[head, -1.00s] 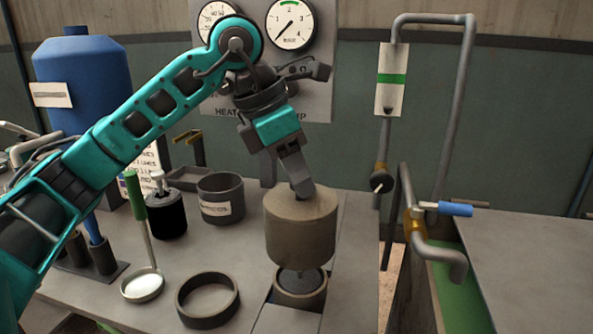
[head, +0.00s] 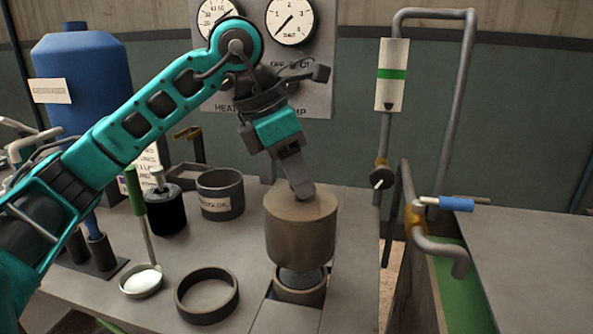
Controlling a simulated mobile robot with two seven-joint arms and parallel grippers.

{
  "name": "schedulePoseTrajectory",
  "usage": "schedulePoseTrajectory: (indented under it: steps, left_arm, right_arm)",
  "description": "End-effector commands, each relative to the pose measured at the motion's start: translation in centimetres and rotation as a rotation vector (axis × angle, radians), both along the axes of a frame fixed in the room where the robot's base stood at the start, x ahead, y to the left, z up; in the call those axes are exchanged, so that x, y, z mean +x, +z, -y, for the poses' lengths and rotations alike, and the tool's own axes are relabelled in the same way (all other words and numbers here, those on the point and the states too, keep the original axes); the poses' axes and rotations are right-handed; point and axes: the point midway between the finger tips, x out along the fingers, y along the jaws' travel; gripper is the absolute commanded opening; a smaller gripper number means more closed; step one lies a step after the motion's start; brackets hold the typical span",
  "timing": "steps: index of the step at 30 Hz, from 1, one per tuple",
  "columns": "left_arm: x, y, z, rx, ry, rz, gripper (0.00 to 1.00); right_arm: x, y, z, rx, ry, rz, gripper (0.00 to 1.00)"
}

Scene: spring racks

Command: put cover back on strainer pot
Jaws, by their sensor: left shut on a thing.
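My left gripper (head: 301,188) is shut on the top of the cover (head: 300,232), a brown-grey cylinder with a rounded lower edge. The cover hangs upright just above the strainer pot (head: 300,292), a short dark round body set at the bench's front edge. A dark mesh-like strainer shows in the narrow gap between them. I cannot tell whether the cover touches the strainer. The fingertips are partly hidden at the cover's top. My right gripper is not in view.
Pipes with a blue-handled valve (head: 455,204) rise at right.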

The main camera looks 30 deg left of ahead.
Motion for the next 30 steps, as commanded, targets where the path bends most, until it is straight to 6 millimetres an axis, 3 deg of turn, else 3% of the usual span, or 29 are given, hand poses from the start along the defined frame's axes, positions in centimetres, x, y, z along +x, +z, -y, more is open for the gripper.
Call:
schedulePoseTrajectory:
  steps: [30]
  left_arm:
    - [0.0, -2.6, 0.0, -0.001, 0.000, 0.002, 0.00]
  right_arm:
    - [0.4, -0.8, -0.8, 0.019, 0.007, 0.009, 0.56]
